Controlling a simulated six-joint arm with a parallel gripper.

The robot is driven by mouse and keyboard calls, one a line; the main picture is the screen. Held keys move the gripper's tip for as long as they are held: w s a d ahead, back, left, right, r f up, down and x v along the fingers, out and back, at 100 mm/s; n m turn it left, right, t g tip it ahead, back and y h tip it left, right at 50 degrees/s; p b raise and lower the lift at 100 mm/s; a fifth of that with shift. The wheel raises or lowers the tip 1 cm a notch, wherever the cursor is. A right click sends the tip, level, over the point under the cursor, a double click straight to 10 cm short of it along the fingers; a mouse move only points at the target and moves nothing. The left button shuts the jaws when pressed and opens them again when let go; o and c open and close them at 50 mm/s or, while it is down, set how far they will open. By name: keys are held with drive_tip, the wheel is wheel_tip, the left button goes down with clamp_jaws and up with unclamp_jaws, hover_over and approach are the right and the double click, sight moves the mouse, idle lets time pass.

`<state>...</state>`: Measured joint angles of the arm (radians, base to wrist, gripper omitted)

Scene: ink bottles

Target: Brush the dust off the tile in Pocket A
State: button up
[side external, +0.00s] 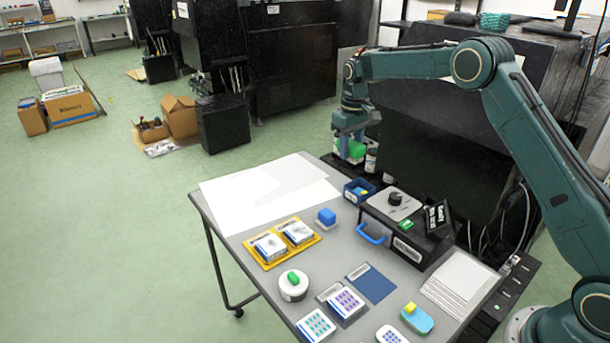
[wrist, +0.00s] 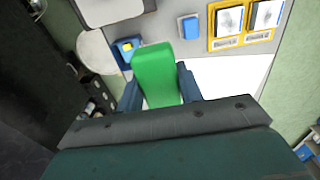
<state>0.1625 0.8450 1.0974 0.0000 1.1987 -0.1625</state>
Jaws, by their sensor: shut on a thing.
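My gripper (side external: 352,146) is raised over the far end of the table, beyond the blue bin. In the wrist view my gripper (wrist: 160,88) is shut on a green block-like handle (wrist: 154,68), which also shows in the side view (side external: 356,151). I cannot see bristles on it. A yellow tray (side external: 265,264) on the table has two pockets, each with a pale tile bearing grey smudges: a nearer tile (side external: 269,246) and a farther tile (side external: 297,232). The tray also shows in the wrist view (wrist: 228,43). I cannot read which pocket is A.
A small blue block (side external: 326,215) stands beside the tray. A black box with a blue handle (side external: 373,235) stands on the right. White sheets (side external: 265,190) cover the far left.

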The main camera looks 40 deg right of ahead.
approach(298, 230)
drive_tip(key=d+r, duration=0.1)
drive_tip(key=d, duration=0.2)
drive_tip(key=shift+s+d+r, duration=0.1)
drive_tip(key=shift+d+r, duration=0.05)
drive_tip(key=shift+r, duration=0.05)
drive_tip(key=shift+f, duration=0.15)
drive_tip(key=shift+f, duration=2.85)
drive_tip(key=shift+f, duration=0.95)
drive_tip(key=shift+a+r, duration=0.1)
drive_tip(key=shift+a, duration=1.6)
drive_tip(key=shift+a, duration=1.65)
